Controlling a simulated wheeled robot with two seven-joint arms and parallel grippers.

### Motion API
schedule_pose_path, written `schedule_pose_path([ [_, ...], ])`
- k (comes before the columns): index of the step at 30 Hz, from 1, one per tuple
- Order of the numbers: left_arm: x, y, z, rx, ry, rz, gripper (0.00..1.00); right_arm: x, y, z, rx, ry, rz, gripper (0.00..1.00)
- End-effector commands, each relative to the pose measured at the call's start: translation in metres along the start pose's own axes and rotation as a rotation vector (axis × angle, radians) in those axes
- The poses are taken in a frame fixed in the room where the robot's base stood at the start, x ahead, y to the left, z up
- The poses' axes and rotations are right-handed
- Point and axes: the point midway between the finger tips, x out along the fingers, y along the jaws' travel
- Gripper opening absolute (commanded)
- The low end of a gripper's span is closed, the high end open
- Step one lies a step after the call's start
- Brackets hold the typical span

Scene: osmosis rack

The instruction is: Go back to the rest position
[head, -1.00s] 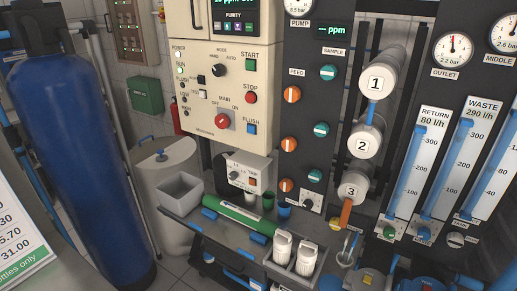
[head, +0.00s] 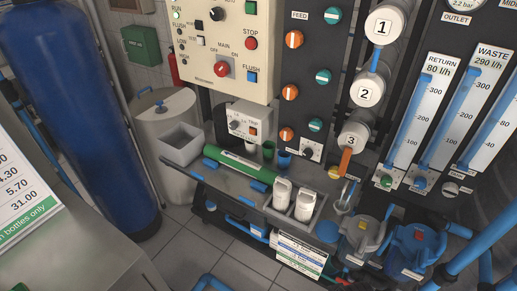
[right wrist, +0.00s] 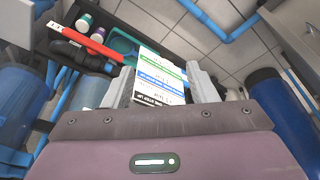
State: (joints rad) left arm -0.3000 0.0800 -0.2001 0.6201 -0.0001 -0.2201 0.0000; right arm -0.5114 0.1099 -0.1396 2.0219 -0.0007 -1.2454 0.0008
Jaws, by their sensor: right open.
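My right gripper (right wrist: 163,88) shows in the right wrist view, its two grey fingers spread apart above the mauve gripper body. It is open. A white card with green, blue and black bands (right wrist: 160,78) appears between the fingers in the picture; I cannot tell how far beyond them it is. A similar printed card (head: 301,256) hangs at the front of the bench in the head view. Neither gripper shows in the head view, and my left gripper is in neither view.
The bench (head: 228,197) carries a green-labelled tube (head: 240,166), a grey bin (head: 181,145) and two white bottles (head: 282,194). A blue tank (head: 80,110) stands left. Blue pipes (head: 482,243) and filter housings (head: 412,250) crowd the lower right. Tiled floor (head: 195,245) shows in front.

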Motion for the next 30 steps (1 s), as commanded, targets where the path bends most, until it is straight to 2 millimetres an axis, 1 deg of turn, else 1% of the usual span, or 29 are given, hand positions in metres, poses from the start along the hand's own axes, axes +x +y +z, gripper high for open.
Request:
schedule_pose_path([
  [1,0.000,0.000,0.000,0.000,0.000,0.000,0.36,0.023,-0.001,0.009,-0.001,-0.015,-0.002,0.52],
  [2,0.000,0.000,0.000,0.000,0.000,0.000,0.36,0.037,-0.002,0.015,-0.003,-0.020,-0.002,0.52],
  [3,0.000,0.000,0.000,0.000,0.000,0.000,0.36,0.058,-0.003,0.025,-0.004,-0.030,-0.004,0.52],
  [5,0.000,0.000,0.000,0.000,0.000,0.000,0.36,0.090,-0.004,0.042,-0.007,-0.043,-0.005,0.52],
  [6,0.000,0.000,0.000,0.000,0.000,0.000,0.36,0.111,-0.005,0.056,-0.008,-0.052,-0.006,0.52],
  [8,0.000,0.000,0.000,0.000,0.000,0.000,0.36,0.140,-0.006,0.079,-0.011,-0.067,-0.008,0.52],
  [9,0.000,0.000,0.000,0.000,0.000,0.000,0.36,0.158,-0.007,0.096,-0.013,-0.075,-0.009,0.52],
  [11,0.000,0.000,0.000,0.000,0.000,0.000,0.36,0.183,-0.009,0.123,-0.016,-0.088,-0.011,0.52],
  [12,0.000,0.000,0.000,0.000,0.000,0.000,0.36,0.198,-0.009,0.142,-0.018,-0.098,-0.012,0.52],
  [14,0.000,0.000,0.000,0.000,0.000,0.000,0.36,0.217,-0.010,0.172,-0.022,-0.112,-0.013,0.52],
  [15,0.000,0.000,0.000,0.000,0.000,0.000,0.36,0.227,-0.011,0.192,-0.024,-0.121,-0.014,0.52],
  [17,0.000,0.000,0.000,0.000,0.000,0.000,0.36,0.240,-0.011,0.221,-0.027,-0.132,-0.015,0.52],
  [18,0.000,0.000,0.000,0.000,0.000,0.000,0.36,0.246,-0.011,0.238,-0.029,-0.139,-0.015,0.52],
  [21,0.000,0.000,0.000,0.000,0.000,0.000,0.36,0.256,-0.011,0.275,-0.032,-0.151,-0.016,0.52],
  [22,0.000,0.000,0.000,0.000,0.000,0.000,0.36,0.257,-0.011,0.284,-0.033,-0.154,-0.017,0.52],
  [25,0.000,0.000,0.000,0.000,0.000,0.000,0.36,0.260,-0.010,0.304,-0.036,-0.161,-0.017,0.52],
  [27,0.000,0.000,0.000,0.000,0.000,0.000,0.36,0.260,-0.010,0.311,-0.037,-0.163,-0.017,0.52],
  [30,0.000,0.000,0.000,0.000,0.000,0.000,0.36,0.260,-0.010,0.313,-0.037,-0.162,-0.017,0.52],
])
